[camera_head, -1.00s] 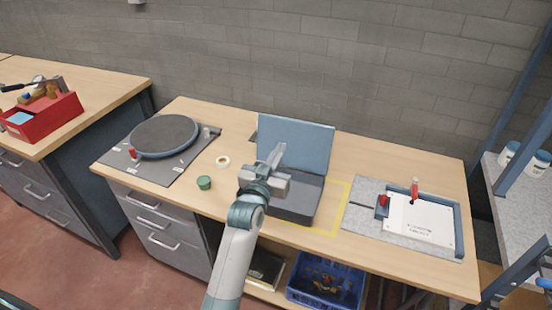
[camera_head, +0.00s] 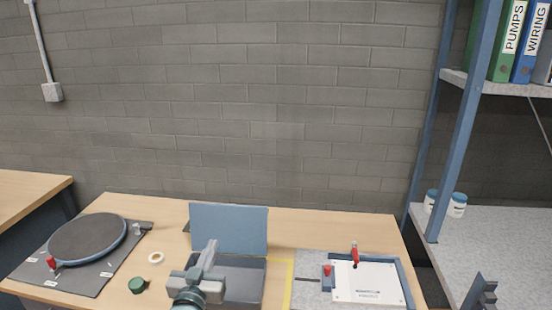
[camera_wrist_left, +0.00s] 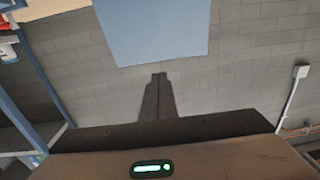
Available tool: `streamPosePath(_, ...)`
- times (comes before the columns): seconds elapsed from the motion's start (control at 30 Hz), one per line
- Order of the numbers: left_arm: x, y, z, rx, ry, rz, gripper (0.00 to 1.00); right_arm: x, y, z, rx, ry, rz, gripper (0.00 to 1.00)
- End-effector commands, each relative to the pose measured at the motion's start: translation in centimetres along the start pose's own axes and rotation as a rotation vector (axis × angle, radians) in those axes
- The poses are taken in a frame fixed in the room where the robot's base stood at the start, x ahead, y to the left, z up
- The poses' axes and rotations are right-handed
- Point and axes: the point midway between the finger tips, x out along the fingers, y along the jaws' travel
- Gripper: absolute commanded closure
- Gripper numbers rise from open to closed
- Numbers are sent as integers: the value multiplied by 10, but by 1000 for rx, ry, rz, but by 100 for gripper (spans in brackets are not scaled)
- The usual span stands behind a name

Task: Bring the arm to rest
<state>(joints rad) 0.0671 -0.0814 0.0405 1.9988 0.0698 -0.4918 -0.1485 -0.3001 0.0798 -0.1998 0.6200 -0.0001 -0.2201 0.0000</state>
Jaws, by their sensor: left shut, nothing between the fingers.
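My left gripper (camera_head: 210,246) is in the head view at the bottom, left of centre. Its fingers are shut and empty, pointing up in front of the open case (camera_head: 235,278). The case has a raised blue-grey lid (camera_head: 229,228); the gripper and wrist hide part of its dark base. In the left wrist view the shut fingers (camera_wrist_left: 160,78) show against the grey wall, with the lid (camera_wrist_left: 152,30) beyond their tips. Nothing is held. I cannot make out my right gripper.
On the bench stand a round dark turntable (camera_head: 88,239), a green cap (camera_head: 137,285), a pale ring (camera_head: 156,258) and a white plate in a fixture (camera_head: 367,282). A shelf rack (camera_head: 462,130) rises at the right. An unclear dark part (camera_head: 484,292) shows lower right.

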Motion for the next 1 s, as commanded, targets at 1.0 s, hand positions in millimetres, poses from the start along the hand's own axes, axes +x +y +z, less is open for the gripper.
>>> streamPosePath(1.0,-365,6,225,118,-1124,123,100,0,0,0,0,-1,0,69)
